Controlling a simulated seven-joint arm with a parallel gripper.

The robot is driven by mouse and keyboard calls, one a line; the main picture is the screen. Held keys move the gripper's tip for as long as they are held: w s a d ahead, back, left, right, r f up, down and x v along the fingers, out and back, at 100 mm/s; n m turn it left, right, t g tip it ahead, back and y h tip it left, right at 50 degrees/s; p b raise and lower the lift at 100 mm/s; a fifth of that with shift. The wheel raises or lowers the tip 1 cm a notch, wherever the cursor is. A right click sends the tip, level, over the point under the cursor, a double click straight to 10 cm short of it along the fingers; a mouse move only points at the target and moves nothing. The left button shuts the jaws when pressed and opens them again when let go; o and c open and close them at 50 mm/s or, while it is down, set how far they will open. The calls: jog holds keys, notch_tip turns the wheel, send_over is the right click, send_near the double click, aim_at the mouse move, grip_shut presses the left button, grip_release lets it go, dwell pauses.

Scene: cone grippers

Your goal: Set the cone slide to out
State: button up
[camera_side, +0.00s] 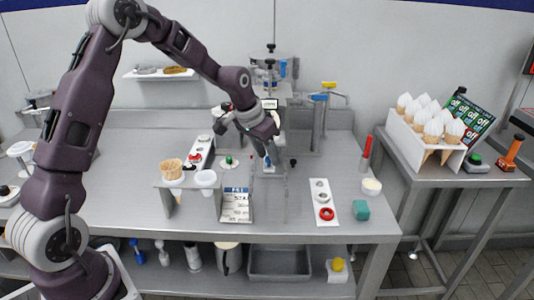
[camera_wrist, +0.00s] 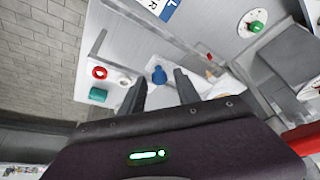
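My gripper (camera_side: 266,158) points down over the middle of the steel counter. In the wrist view its two dark fingers (camera_wrist: 161,80) are apart, with a small blue knob (camera_wrist: 159,75) showing between their tips. Gaps show on both sides of the knob, so the fingers do not appear closed on it. The blue knob (camera_side: 268,161) is mostly hidden by the gripper in the side view, above a pale base. It may be the handle of the cone slide; no label that I can read confirms this. The slide's position cannot be told.
A clear panel (camera_side: 272,200) stands just in front of my gripper. A cone holder (camera_side: 190,184) and a printed card (camera_side: 236,205) are at left. A white plate with a red ring (camera_side: 326,213) and a teal block (camera_side: 361,210) are at right. A green knob (camera_side: 229,160) stands behind left.

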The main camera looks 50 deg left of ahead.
grip_shut()
dwell(1.2)
